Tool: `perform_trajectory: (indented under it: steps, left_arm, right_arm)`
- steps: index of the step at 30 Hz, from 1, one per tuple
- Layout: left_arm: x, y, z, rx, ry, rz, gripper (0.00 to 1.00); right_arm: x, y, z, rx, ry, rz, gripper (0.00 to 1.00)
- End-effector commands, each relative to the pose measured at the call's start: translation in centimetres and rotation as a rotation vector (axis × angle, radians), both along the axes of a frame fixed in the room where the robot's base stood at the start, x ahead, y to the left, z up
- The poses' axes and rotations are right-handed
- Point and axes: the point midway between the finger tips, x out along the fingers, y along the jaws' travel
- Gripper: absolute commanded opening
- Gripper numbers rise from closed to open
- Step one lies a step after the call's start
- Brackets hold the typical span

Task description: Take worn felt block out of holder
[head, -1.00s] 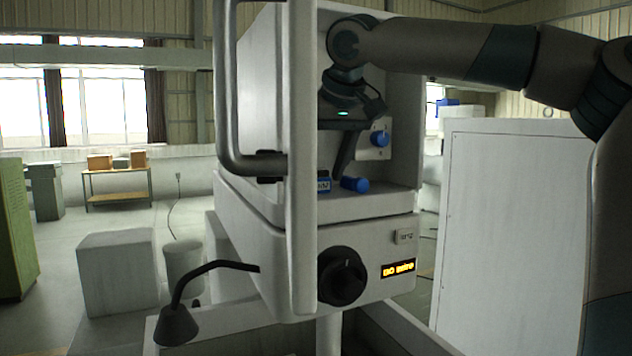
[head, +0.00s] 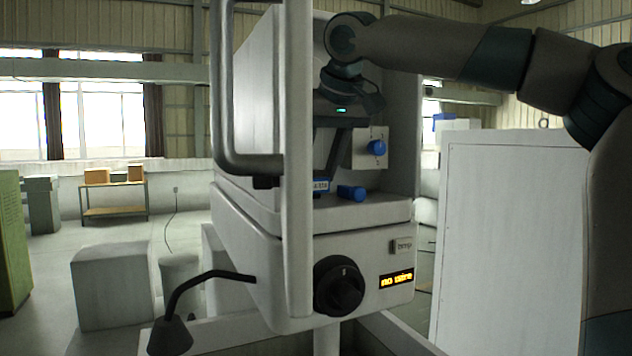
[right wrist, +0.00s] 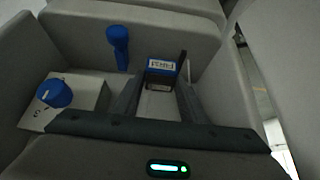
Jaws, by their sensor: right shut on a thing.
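My right gripper (head: 328,172) reaches down into the open machine cabinet, with its palm and status light above its fingers. In the right wrist view its two fingers (right wrist: 160,88) stand on either side of a small block with a blue, white-labelled face (right wrist: 162,66). The gripper is shut on what I take to be the worn felt block; the grip is mostly hidden. I cannot clearly tell block from holder. My left gripper is not in view.
A blue cylindrical handle (head: 351,193) lies right of the labelled piece. A blue knob (head: 377,148) sits on a pale box on the cabinet wall. The door edge with its long handle (head: 222,90) stands close on the left. A black dial (head: 338,285) is below.

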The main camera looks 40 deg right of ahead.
Motion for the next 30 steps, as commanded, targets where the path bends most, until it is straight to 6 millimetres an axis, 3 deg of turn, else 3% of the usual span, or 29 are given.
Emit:
perform_trajectory:
  steps: [14,23,30]
  left_arm:
    - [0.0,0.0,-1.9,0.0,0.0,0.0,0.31]
    - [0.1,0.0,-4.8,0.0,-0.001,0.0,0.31]
    - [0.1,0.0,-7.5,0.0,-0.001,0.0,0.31]
  right_arm:
    - [-0.3,0.1,5.2,0.0,-0.003,0.001,0.16]
    - [-5.6,1.8,4.8,-0.001,-0.005,0.003,0.16]
    - [-11.5,3.7,4.8,-0.003,-0.004,0.002,0.16]
